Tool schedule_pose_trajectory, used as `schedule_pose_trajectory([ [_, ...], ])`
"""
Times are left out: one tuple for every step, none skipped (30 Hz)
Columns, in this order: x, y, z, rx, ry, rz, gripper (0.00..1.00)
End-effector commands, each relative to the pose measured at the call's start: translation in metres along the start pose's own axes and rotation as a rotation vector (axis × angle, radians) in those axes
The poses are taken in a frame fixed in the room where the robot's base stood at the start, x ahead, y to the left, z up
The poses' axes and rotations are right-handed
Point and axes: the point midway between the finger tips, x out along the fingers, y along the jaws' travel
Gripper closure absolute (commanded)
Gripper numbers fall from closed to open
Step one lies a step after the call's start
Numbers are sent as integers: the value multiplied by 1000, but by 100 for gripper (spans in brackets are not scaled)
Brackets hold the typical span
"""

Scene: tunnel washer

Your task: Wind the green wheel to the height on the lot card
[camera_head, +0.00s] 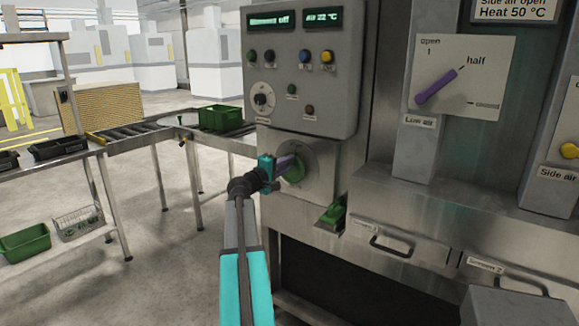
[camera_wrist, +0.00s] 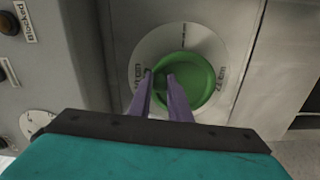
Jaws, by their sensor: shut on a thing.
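The green wheel (camera_wrist: 198,72) sits on a round pale dial plate with height marks around it, on the machine's front. It also shows in the head view (camera_head: 295,171), partly hidden behind my gripper. My gripper (camera_wrist: 164,76) has its two purple fingers at the left part of the wheel, shut on it. In the head view my gripper (camera_head: 283,165) reaches the wheel from the left. I cannot make out a lot card in either view.
Above the wheel is a grey control box (camera_head: 300,70) with displays and knobs. A purple lever (camera_head: 436,86) stands on a scale at right. A green piece (camera_head: 334,212) and drawer handles lie below. A roller conveyor (camera_head: 140,131) holds a green crate (camera_head: 220,118) at left.

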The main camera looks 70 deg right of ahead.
Motion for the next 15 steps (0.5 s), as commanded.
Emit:
schedule_pose_trajectory([
  [0,4,-6,-39,9,4,100],
  [0,4,-7,-63,9,4,100],
  [0,4,-9,-94,9,4,100],
  [0,4,-10,-116,9,4,100],
  [0,4,-11,-137,9,4,100],
  [0,4,-12,-164,10,4,100],
  [0,4,-13,-183,10,5,100],
  [0,4,-13,-201,10,5,100],
  [0,4,-14,-223,10,5,100],
  [0,4,-15,-237,10,5,100],
  [0,4,-16,-251,10,5,100],
  [0,4,-16,-265,10,5,100],
  [0,4,-17,-276,10,6,100],
  [0,4,-17,-285,10,6,100],
  [0,4,-17,-294,10,6,100],
])
